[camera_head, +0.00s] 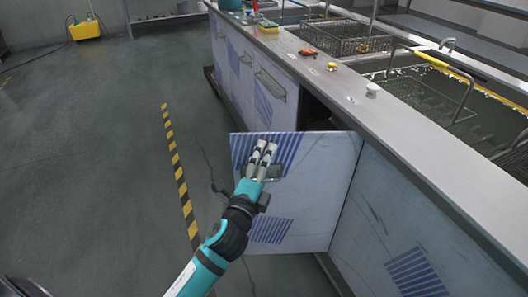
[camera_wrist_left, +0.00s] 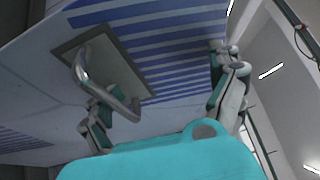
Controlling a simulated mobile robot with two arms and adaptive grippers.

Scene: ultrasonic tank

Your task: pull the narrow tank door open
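The narrow tank door (camera_head: 322,180) stands swung out from the tank front, with a dark opening behind it. It is a pale panel with blue stripes and also fills much of the left wrist view (camera_wrist_left: 40,75). Its metal handle (camera_wrist_left: 88,75) sits in a recessed grey plate in the left wrist view. My left gripper (camera_head: 264,152) is in front of the door at the handle. In the left wrist view its fingers (camera_wrist_left: 165,95) are spread wide, the handle close to the left finger; I cannot tell whether they touch. My right gripper is not in view.
The long counter (camera_head: 420,130) runs along the right, with a wire basket (camera_head: 345,38) in a sink and a white knob (camera_head: 372,89) on its edge. A yellow-black floor stripe (camera_head: 176,160) lies left of the door.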

